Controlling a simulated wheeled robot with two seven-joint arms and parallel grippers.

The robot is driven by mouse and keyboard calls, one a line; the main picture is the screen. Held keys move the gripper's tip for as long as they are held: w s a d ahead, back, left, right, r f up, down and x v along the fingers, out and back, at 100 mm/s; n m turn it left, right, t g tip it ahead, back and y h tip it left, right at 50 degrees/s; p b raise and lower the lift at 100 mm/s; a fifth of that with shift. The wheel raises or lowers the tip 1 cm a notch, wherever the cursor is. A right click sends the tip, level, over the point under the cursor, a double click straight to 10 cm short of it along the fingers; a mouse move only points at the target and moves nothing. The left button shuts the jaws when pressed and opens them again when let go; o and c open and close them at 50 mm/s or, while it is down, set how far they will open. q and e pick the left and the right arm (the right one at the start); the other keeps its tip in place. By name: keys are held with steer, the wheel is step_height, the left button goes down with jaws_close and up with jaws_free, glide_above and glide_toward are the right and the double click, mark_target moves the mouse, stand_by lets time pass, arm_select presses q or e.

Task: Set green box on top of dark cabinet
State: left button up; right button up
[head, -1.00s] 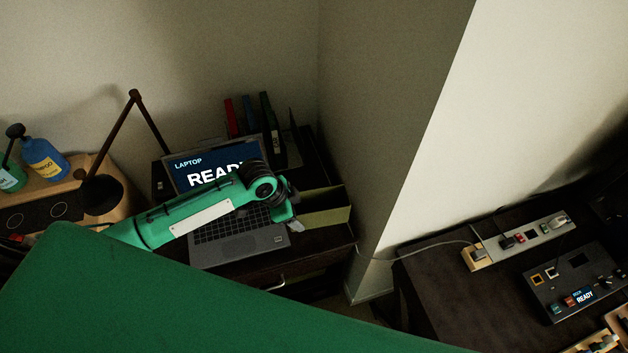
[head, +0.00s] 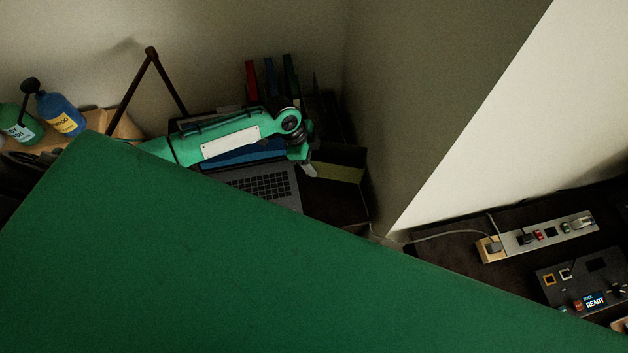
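A large flat green surface, which looks like the green box (head: 250,260), fills the lower part of the head view close to the camera. It hides much of the scene, and I cannot see what holds it up. My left arm comes in from the left behind it, over the laptop. My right gripper is not in view. A dark piece of furniture (head: 345,205) under the laptop and a dark top (head: 460,215) at right show; I cannot tell which is the dark cabinet.
The laptop (head: 262,184) sits below my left arm, with several binders (head: 268,75) behind. A lamp (head: 150,55) and bottles (head: 62,113) stand at left. A power strip (head: 545,234) and a control box (head: 590,275) occupy the right top. A wall corner juts between.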

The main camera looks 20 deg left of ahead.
arm_select(q)
step_height(320, 180, down, 7)
steer(key=b, duration=0.5)
steer(key=shift+f, duration=0.2)
steer(key=shift+f+b, duration=0.55)
steer(key=shift+b, duration=0.1)
step_height(320, 180, down, 4)
steer(key=b, duration=0.3)
steer(key=shift+r, duration=0.15)
steer(key=o, duration=1)
